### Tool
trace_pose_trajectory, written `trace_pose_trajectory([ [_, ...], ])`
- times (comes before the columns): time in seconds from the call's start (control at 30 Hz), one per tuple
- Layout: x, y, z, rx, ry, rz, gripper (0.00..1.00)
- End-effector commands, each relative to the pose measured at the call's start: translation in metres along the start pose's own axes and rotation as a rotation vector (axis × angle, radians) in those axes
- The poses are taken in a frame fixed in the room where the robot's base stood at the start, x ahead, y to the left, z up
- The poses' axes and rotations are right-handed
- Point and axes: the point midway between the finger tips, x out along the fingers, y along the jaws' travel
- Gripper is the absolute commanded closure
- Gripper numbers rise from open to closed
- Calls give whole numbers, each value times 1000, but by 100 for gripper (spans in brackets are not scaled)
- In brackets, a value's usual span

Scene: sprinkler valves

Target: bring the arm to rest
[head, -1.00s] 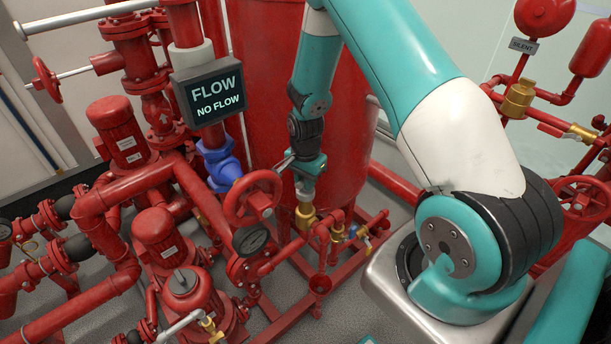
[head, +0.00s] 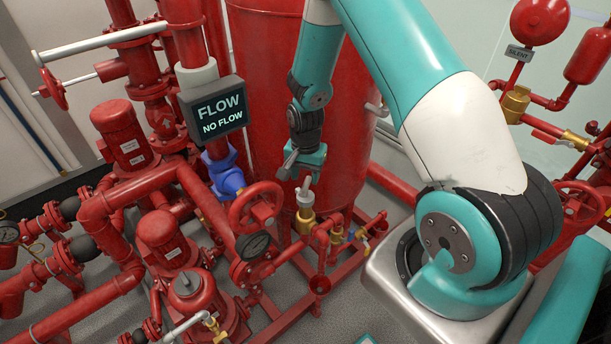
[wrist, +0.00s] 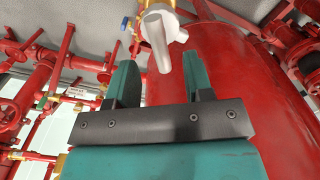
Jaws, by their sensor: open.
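My gripper (head: 301,176) is in front of the large red tank (head: 268,85), above a brass valve (head: 306,218) with a pale lever handle (head: 306,186). The lever stands roughly upright in the head view.
A sign reading FLOW and NO FLOW (head: 217,113) hangs at left. Red pipes and pumps (head: 122,140) crowd the left side.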

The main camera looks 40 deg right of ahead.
Motion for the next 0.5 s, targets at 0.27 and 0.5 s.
trace_pose_trajectory([
  [0.27,-18,0,0,0,-1,1,53],
  [0.5,-18,0,0,0,-1,1,53],
])
